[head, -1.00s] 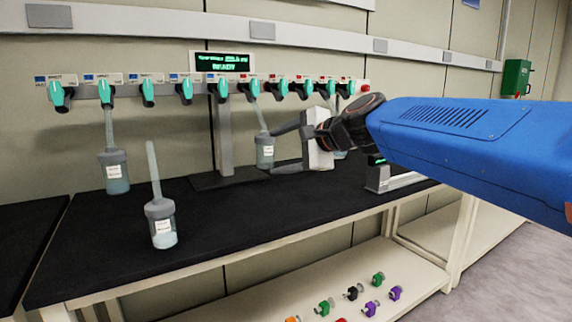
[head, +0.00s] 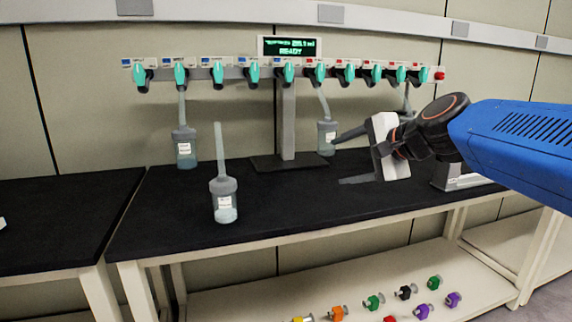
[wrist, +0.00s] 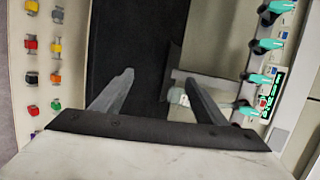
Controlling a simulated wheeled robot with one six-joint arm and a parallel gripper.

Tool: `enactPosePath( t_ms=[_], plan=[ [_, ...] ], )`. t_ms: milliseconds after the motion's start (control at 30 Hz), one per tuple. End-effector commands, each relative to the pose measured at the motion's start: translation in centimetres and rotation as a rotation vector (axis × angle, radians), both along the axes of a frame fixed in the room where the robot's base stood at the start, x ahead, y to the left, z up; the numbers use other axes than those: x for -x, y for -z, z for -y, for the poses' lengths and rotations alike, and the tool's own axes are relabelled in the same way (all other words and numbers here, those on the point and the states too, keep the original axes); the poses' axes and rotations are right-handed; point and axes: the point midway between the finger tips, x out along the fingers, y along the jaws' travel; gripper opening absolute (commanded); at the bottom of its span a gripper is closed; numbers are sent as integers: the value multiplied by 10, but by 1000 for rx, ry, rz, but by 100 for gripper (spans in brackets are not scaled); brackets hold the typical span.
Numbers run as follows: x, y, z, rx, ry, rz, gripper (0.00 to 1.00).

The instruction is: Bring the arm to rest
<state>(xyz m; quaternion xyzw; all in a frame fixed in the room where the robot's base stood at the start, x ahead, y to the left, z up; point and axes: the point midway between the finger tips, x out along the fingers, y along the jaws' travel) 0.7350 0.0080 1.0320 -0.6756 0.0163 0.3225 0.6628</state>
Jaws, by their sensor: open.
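My gripper (head: 350,159) is in the head view at the right of centre, over the black bench top (head: 270,205). Its two fingers are spread apart and point left, with nothing between them. In the wrist view my gripper (wrist: 163,90) also shows its fingers apart and empty above the bench. My blue arm comes in from the right edge. A flask (head: 327,138) on the manifold hangs just beyond the upper fingertip; I cannot tell the gap between them.
A freeze dryer manifold (head: 265,73) with teal valves spans the back; its display (head: 290,47) reads READY. One flask (head: 184,148) hangs at left. Another flask (head: 224,200) stands alone on the bench. Coloured valve pieces (head: 373,302) lie on the lower shelf. A grey-white device (head: 452,178) stands at right.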

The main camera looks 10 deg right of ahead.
Motion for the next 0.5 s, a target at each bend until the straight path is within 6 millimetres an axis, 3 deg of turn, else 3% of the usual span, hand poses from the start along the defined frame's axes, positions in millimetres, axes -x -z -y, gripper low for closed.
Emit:
enactPosePath(
  t_ms=[267, 500],
  plan=[
    [96, 112, 7, 489, -276, -59, 66],
    [188, 214, 42, 929, -595, -144, 66]
  ],
)
